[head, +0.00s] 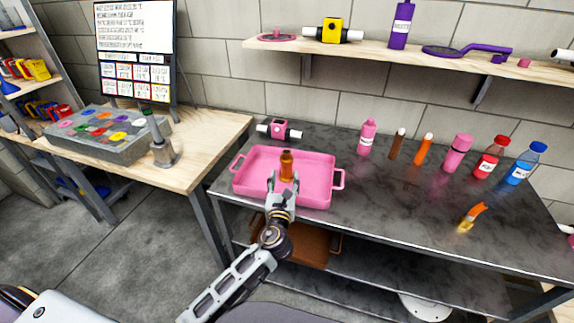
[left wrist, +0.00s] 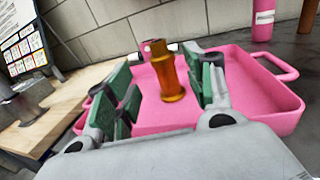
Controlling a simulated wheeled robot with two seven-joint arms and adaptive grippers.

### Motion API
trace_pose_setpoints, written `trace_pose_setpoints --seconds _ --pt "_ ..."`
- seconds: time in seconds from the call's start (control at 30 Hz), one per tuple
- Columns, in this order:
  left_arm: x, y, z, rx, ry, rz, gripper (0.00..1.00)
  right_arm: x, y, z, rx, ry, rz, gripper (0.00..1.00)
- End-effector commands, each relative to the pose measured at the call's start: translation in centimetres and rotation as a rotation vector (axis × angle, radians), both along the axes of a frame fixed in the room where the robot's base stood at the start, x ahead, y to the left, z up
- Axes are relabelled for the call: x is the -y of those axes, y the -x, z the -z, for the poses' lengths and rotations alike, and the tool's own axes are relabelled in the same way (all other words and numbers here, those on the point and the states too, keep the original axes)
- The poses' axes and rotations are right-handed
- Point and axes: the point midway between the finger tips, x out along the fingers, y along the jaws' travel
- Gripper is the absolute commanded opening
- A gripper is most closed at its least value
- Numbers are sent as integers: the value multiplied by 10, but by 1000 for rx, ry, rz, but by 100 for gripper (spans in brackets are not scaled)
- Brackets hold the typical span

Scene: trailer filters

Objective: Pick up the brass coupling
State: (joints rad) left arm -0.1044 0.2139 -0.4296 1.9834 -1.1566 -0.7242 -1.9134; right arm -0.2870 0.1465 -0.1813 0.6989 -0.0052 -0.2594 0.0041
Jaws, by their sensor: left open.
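A brass-coloured, amber cylindrical piece with a narrower neck, which looks like the brass coupling (head: 286,162), stands upright in the pink tray (head: 325,205). My left gripper (head: 283,183) is open over the tray, in front of the coupling. In the left wrist view the coupling (left wrist: 169,78) shows between the spread green-padded fingers (left wrist: 168,85), with space visible on both sides. I cannot tell how deep between the fingers it stands. My right gripper is not in view.
A pink valve-like part (head: 279,130) lies behind the tray. To the right stand a pink bottle (head: 367,139), a brown piece (head: 397,143), an orange piece (head: 424,149) and several more bottles. An orange-and-yellow piece (head: 471,217) is nearer the front. The dark tabletop (head: 390,210) right of the tray is clear.

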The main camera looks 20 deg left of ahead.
Motion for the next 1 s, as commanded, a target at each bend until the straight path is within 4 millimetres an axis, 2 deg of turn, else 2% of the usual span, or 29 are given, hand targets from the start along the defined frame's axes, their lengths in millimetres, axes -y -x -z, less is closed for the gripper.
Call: trace_pose_setpoints --seconds 0.47,1.0 --pt "-1 -7 -1 2 0 0 53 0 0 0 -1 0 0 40" --pt "-12 -57 -1 2 1 -1 53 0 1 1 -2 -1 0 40"
